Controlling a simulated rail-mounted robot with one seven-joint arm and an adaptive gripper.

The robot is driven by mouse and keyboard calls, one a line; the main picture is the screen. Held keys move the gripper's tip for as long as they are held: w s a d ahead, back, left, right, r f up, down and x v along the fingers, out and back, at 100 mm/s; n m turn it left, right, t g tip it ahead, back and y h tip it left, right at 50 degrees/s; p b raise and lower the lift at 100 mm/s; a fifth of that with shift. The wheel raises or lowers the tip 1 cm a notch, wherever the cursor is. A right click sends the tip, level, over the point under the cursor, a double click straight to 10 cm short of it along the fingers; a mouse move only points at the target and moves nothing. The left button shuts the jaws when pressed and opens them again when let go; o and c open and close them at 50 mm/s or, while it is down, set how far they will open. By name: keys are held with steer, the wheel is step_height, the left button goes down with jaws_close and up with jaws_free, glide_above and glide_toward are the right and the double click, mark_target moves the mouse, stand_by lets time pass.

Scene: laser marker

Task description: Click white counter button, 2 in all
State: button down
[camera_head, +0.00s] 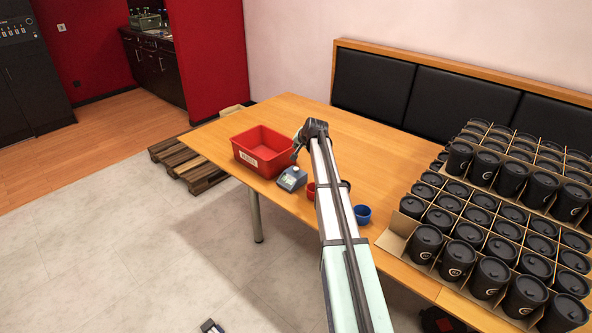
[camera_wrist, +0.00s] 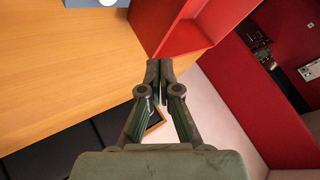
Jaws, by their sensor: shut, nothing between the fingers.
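The counter (camera_head: 291,180) is a small grey-blue device with a white button (camera_head: 294,170) on top, standing near the table's front edge. In the wrist view only a cut-off part of the counter (camera_wrist: 84,3) shows at the top edge, with a white piece that looks like the button (camera_wrist: 107,2). My gripper (camera_head: 294,158) is shut and empty, pointing down just above and behind the button in the head view. In the wrist view the closed fingertips (camera_wrist: 160,62) are apart from the counter. The exact gap to the button is hard to tell.
A red bin (camera_head: 248,141) stands just left of the counter; its wall (camera_wrist: 186,38) shows close by my fingertips in the wrist view. A blue cup (camera_head: 362,215) and a partly hidden red cup (camera_head: 311,190) stand to the right. Boxes of black cups (camera_head: 425,243) fill the table's right end.

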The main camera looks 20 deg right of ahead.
mark_target(297, 169)
steer(key=shift+f+b, duration=1.7)
steer(key=shift+f, duration=2.5)
steer(key=shift+f, duration=0.1)
steer(key=shift+f, duration=0.3)
steer(key=shift+f+b, duration=0.55)
steer(key=shift+r, duration=0.1)
steer(key=shift+r+p, duration=0.35)
steer(key=shift+r, duration=0.5)
steer(key=shift+r+p, duration=1)
steer(key=shift+r, duration=1.5)
